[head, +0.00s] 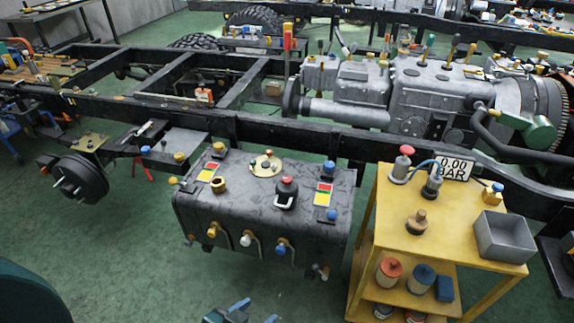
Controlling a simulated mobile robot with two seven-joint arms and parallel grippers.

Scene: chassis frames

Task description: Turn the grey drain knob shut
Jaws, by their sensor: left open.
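A dark grey tank (235,215) hangs beside the black chassis frame. A small grey knob (321,271) sticks out low at the right end of the tank's front; it looks like the drain knob, but it is too small to tell how far it is turned. Three taps are on the tank's front: yellow (212,231), whitish (246,239) and blue (281,247). My left gripper (254,312) is at the bottom edge, below and left of the grey knob and apart from it. Its blue-tipped fingers are open, with nothing seen between them. My right gripper is out of view.
A yellow cart (400,222) stands close right of the tank, with a gauge display (454,167) and a grey bin (503,237). A wheel hub (75,182) is at the left. The green floor (135,265) left of the tank is clear.

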